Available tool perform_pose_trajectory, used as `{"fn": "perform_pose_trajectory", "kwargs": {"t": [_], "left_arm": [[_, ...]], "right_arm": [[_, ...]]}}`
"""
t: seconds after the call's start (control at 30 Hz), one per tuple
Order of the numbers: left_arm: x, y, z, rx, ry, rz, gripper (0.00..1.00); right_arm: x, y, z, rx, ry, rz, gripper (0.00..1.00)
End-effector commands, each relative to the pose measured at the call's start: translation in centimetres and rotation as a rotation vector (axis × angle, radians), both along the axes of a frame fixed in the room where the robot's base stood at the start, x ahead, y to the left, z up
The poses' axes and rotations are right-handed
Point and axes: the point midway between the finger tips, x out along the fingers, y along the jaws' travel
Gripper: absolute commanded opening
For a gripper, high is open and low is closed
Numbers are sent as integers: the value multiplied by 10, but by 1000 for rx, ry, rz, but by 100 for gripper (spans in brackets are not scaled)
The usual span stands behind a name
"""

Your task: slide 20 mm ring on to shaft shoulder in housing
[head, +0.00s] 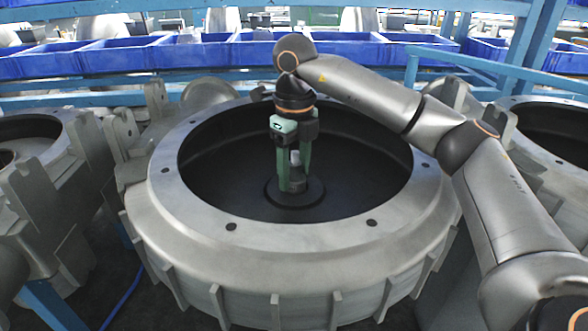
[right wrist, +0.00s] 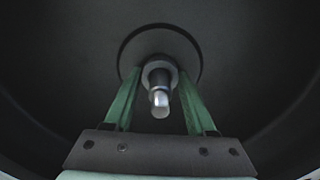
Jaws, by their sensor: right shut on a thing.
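The housing (head: 165,215) is a large round grey metal casting with a dark hollow inside. The shaft (head: 295,158) stands up from the middle of its floor; its bright end also shows in the right wrist view (right wrist: 160,102). My right gripper (head: 293,187) points down into the housing with its green fingers on either side of the shaft. In the right wrist view the fingertips are shut on a grey ring (right wrist: 149,68), which appears to be around the shaft low down, close to the round dark base. The fingers partly hide it, and I cannot tell whether it touches the shoulder. My left gripper is out of view.
The housing's wide rim (head: 205,243) with bolt holes surrounds my right gripper. Similar castings stand at left (head: 40,190) and right. Blue bins (head: 120,58) and blue rails run along the back.

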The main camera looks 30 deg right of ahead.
Motion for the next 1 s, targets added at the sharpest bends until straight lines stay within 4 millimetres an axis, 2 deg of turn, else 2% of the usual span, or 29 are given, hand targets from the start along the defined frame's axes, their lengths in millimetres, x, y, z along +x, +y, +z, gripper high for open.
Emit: {"fn": "perform_pose_trajectory", "kwargs": {"t": [0.03, 0.13, 1.0], "left_arm": [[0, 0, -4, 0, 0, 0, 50], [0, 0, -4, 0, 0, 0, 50], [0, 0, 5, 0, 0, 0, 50]], "right_arm": [[0, 1, -10, 5, 9, 0, 0], [0, 1, -11, 5, 9, 0, 0], [-1, 1, -2, 3, 10, 2, 0]]}}
